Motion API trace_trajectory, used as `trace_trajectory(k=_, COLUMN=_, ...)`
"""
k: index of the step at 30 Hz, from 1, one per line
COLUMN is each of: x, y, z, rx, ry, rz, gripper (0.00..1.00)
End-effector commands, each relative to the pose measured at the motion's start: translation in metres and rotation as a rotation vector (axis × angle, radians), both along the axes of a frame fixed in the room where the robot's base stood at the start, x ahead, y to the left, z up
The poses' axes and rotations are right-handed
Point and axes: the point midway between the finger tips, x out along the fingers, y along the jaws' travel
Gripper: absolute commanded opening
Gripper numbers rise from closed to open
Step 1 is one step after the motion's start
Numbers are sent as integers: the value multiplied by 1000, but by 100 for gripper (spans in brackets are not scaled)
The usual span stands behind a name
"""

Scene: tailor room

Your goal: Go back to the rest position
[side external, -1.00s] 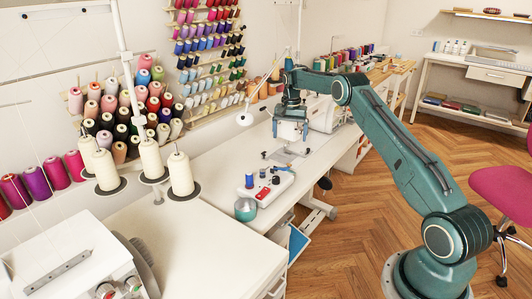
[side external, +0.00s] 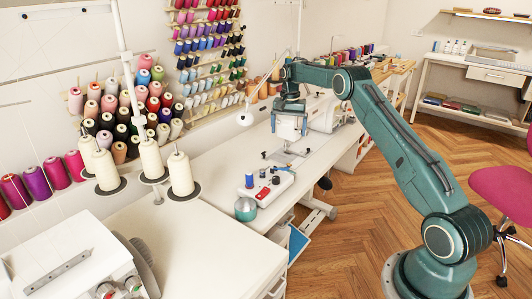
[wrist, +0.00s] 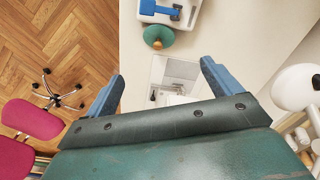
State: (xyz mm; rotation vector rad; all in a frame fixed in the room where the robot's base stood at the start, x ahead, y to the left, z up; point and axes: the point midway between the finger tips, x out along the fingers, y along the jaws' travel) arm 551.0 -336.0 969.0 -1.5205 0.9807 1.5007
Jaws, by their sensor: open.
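My gripper (side external: 289,150) hangs over the white sewing table (side external: 232,211), pointing down, in the side external view. In the wrist view my gripper (wrist: 160,90) shows its two blue fingers spread wide apart. Nothing is between them but the table surface and a pale metal plate (wrist: 175,72) some way below. The gripper is open and empty.
A white and red box with small spools (side external: 268,186) and a teal round object (side external: 246,209) stand on the table. Thread cones (side external: 181,174) stand at the left. A white lamp (side external: 245,119) is close left of my gripper. A pink chair (side external: 503,192) stands right.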

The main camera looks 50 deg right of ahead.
Motion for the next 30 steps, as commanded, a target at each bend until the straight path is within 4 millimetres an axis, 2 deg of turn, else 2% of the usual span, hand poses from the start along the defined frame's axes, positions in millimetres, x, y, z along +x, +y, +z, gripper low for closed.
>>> trace_trajectory(k=8, x=-3, y=40, z=59, rx=-26, ry=-41, rz=110, gripper=90)
trace_trajectory(k=14, x=-15, y=79, z=105, rx=-47, ry=-76, rz=208, gripper=90)
trace_trajectory(k=23, x=-47, y=136, z=163, rx=-82, ry=-128, rz=355, gripper=90)
trace_trajectory(k=30, x=-85, y=181, z=198, rx=-109, ry=-170, rz=473, gripper=90)
